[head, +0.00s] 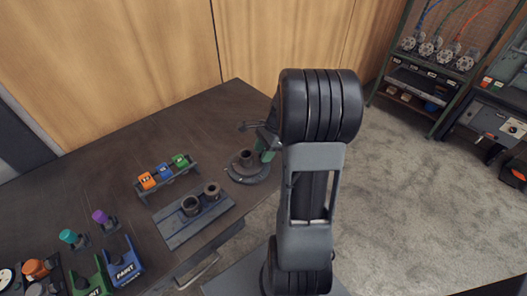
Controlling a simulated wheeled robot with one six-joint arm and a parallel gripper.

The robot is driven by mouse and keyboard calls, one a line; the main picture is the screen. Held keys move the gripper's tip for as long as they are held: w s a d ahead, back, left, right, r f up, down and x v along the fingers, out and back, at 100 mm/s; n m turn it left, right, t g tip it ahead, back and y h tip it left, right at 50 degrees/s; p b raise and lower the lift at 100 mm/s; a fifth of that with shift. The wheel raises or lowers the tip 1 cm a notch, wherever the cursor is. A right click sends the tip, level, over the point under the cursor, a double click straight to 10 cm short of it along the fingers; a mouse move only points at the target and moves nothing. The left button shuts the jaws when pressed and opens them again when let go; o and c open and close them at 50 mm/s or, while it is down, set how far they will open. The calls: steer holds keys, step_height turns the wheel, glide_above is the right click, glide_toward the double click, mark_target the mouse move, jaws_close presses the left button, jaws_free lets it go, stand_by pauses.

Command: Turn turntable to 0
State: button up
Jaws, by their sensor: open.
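The turntable (250,176) is a round dark grey disc near the right end of the dark workbench, in the head view. A dark flanged pipe piece (246,158) stands upright on it. I cannot read any angle mark on the disc. Just behind it and to its right is a grey-green piece with a dark lever-like part (262,133); my arm partly covers it, and I cannot tell what it is. My raised arm fills the middle of the view to the right of the turntable.
A plate (172,232) with two dark pipe pieces lies left of the turntable. Behind it is a rack with orange, blue and green blocks (164,171). Paint holders (122,265) and coloured knobs stand at lower left. A shelf rack (425,70) is at upper right. Carpet right of my arm is clear.

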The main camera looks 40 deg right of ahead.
steer(key=shift+f, duration=0.1)
steer(key=shift+c, duration=0.2)
jaws_close()
